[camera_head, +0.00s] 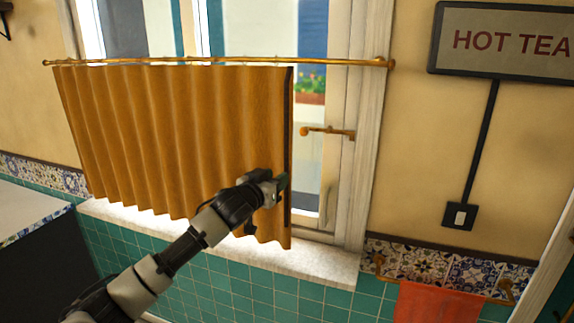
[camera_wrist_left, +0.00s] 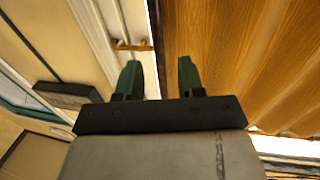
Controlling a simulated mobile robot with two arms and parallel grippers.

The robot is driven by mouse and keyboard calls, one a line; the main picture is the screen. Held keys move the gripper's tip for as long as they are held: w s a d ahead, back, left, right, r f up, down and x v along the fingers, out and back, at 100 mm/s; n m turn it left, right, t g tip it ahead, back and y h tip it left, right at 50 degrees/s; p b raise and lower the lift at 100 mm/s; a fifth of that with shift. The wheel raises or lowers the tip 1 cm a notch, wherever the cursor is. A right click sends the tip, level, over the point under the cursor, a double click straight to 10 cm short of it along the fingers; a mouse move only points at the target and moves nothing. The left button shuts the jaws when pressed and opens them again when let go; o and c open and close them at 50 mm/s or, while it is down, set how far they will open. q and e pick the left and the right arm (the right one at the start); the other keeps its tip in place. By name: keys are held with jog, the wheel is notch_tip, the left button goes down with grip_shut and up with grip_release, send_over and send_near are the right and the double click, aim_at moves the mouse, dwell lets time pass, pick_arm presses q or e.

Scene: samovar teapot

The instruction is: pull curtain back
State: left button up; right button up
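The orange-brown pleated curtain (camera_head: 165,130) hangs from a brass rod across the lower left and middle of the window. A dark strip (camera_head: 289,150) runs down its right edge. My left gripper (camera_head: 279,184) is at the lower part of that right edge. In the left wrist view, the fingers of my left gripper (camera_wrist_left: 159,82) are spread apart, with the curtain's dark edge (camera_wrist_left: 157,45) in line with the gap between them. The curtain's cloth (camera_wrist_left: 240,60) fills the right of that view. I cannot tell whether either finger touches it. My right gripper is not in view.
The brass rod (camera_head: 215,61) spans the window. A brass window handle (camera_head: 328,131) sticks out right of the curtain. The white sill (camera_head: 310,262) runs below. A HOT TEA sign (camera_head: 510,42) and an orange towel (camera_head: 437,303) on a rail are at the right.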

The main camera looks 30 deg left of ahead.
pick_arm(q)
jog(key=w+p, duration=0.1)
jog(key=w, duration=0.4)
jog(key=shift+w+p, duration=0.4)
jog(key=shift+f, duration=0.1)
jog(key=shift+c, duration=0.4)
jog(key=shift+a, duration=0.1)
grip_shut()
